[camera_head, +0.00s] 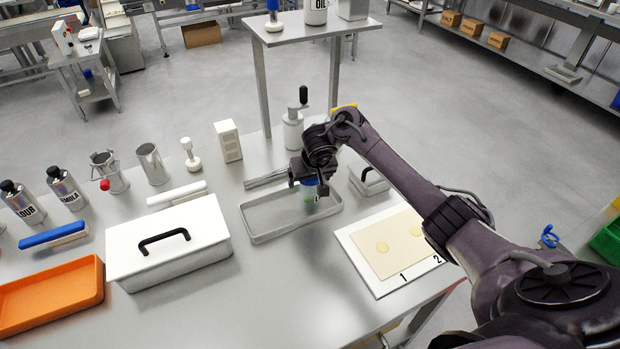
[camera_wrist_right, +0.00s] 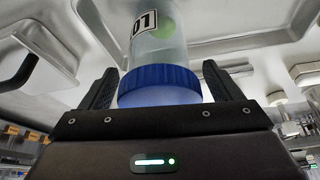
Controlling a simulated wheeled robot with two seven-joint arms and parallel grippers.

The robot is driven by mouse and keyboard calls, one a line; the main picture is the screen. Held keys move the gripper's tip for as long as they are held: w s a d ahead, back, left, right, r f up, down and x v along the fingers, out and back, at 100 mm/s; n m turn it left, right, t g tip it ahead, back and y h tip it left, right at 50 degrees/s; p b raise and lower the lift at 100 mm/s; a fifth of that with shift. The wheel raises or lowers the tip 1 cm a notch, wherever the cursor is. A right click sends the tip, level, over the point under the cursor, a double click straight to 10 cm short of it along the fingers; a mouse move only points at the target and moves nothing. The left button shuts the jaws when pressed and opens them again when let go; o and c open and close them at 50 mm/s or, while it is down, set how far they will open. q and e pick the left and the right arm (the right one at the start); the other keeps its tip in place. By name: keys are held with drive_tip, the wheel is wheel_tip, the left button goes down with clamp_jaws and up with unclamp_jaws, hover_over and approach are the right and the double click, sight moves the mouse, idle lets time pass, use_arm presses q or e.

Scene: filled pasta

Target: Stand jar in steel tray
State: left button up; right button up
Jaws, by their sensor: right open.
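The jar has a clear body with a printed label and a blue lid. It is in the right wrist view (camera_wrist_right: 185,55), and in the head view (camera_head: 309,183) it is mostly hidden by my gripper. It looks upright inside the steel tray (camera_head: 262,239), toward its right part; contact of its base with the tray floor is hard to see. My right gripper (camera_head: 308,181) is above the tray, open, with its fingers on either side of the blue lid (camera_wrist_right: 160,84). My left gripper is not in view.
A white box with a black handle (camera_head: 190,259) stands left of the tray. A white board with a dough sheet (camera_head: 375,250) lies to the right, and a small lidded container (camera_head: 367,182) sits behind it. A grinder-like jar (camera_head: 293,130) stands behind. The table front is clear.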

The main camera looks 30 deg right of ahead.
drive_tip(key=p+v, duration=0.2)
drive_tip(key=v, duration=0.5)
drive_tip(key=shift+w+r+p, duration=0.15)
drive_tip(key=shift+p, duration=0.15)
drive_tip(key=shift+p+v, duration=2.4)
drive_tip(key=shift+v, duration=0.15)
